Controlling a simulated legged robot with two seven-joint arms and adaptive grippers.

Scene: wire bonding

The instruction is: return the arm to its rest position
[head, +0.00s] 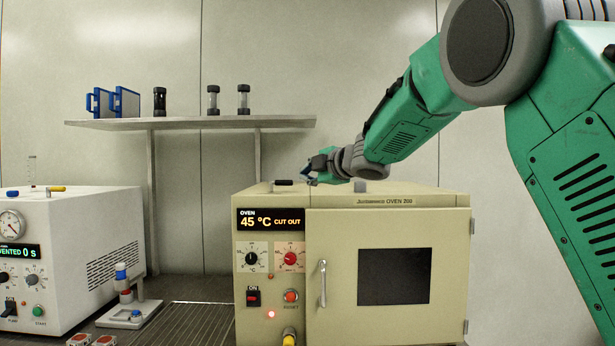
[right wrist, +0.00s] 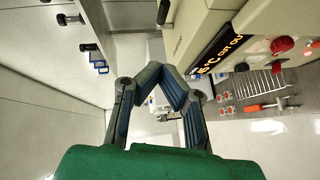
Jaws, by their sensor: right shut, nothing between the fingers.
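My right arm (head: 408,118), green and grey, reaches in from the upper right over the beige oven (head: 450,265). Its gripper (head: 309,173) is small and partly hard to make out, just above the oven's top near its left front part. I cannot tell whether it touches the oven. In the right wrist view the fingers (right wrist: 161,68) of this gripper come together at their tips, with nothing held. The oven's front (right wrist: 228,14) lies to their right there. My left gripper is not in view.
A wall shelf (head: 190,123) holds blue-framed items (head: 127,102) and dark cylinders behind the gripper. A white machine (head: 70,260) stands at left, with a small white device (head: 130,312) beside it. The oven display (head: 270,220) reads 45 °C CUT OUT; its door is shut.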

